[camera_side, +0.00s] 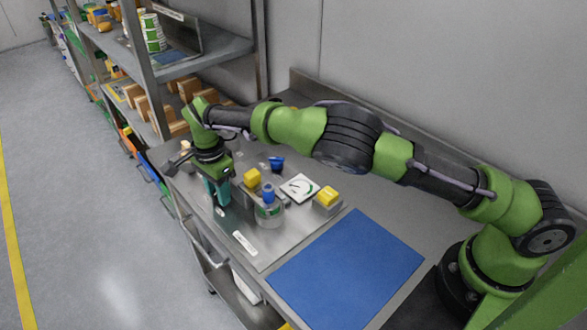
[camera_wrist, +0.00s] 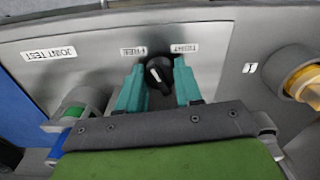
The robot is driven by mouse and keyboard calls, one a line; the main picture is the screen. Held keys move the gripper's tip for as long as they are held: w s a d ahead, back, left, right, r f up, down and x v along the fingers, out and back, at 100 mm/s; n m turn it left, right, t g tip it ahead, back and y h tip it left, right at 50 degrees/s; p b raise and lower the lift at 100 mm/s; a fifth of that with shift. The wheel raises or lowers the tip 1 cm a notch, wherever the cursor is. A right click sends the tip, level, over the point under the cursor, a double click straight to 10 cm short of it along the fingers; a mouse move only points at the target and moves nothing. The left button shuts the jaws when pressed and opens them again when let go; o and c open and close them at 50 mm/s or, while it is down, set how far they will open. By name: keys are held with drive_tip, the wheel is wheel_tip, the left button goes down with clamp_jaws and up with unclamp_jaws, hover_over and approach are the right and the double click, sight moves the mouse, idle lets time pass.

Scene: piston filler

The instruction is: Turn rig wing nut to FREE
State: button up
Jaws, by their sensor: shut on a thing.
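The rig wing nut (camera_wrist: 159,76) is a black knob with a white mark, on a grey metal plate in the wrist view. The mark's upper end leans a little left, toward the FREE label (camera_wrist: 133,51). The TIGHT label (camera_wrist: 184,48) is to the right of it. My gripper (camera_wrist: 160,66) has its two teal fingers on either side of the nut and is shut on it. In the side view my gripper (camera_side: 217,192) points down at the left part of the rig plate (camera_side: 243,222); the nut is hidden there.
A clear round part with a blue top (camera_side: 268,205), yellow-topped blocks (camera_side: 327,197) and a white dial (camera_side: 299,187) stand right of my gripper. A blue mat (camera_side: 348,268) lies clear in front. A JOINT TEST label (camera_wrist: 49,54) is at left in the wrist view.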

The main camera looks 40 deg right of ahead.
drive_tip(key=shift+n, duration=0.8)
drive_tip(key=o, duration=1)
drive_tip(key=shift+o, duration=0.2)
wheel_tip(320, 180, up, 17)
